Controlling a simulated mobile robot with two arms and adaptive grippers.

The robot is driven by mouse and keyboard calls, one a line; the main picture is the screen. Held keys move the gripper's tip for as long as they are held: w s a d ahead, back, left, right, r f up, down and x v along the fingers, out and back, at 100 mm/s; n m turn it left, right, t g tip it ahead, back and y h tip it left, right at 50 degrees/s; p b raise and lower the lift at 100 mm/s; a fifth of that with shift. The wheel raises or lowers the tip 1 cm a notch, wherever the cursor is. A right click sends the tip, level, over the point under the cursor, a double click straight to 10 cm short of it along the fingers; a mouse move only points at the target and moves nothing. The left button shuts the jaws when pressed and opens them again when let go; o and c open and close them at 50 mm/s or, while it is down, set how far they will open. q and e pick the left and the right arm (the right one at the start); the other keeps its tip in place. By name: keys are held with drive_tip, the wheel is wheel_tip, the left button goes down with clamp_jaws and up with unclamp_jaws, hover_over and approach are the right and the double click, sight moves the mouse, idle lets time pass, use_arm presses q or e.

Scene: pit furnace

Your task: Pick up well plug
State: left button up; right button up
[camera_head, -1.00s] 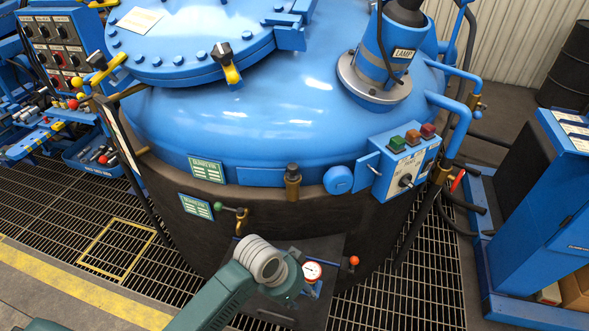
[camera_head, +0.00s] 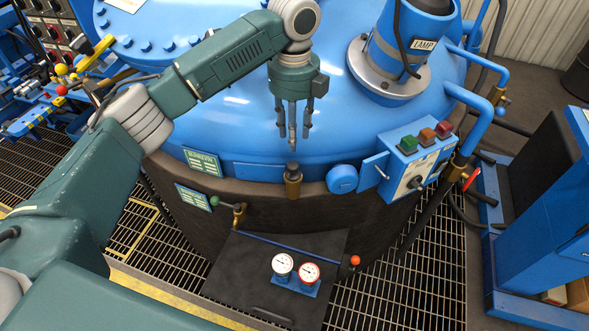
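My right gripper is not in view.
The blue lid (camera_head: 240,120) spreads under my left arm. Two gauges (camera_head: 296,268) sit on a dark shelf in front. A blue cabinet (camera_head: 560,220) stands far right.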

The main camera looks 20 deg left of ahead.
use_arm(q)
hover_over(293, 165)
wheel_tip(293, 165, down, 4)
drive_tip(key=shift+w+f+p, duration=0.1)
drive_tip(key=shift+f+p, duration=0.1)
drive_tip(key=shift+p, duration=0.25)
wheel_tip(293, 165, down, 5)
drive_tip(key=shift+f+p, duration=0.15)
drive_tip(key=shift+p, duration=1.05)
drive_tip(key=c, duration=0.7)
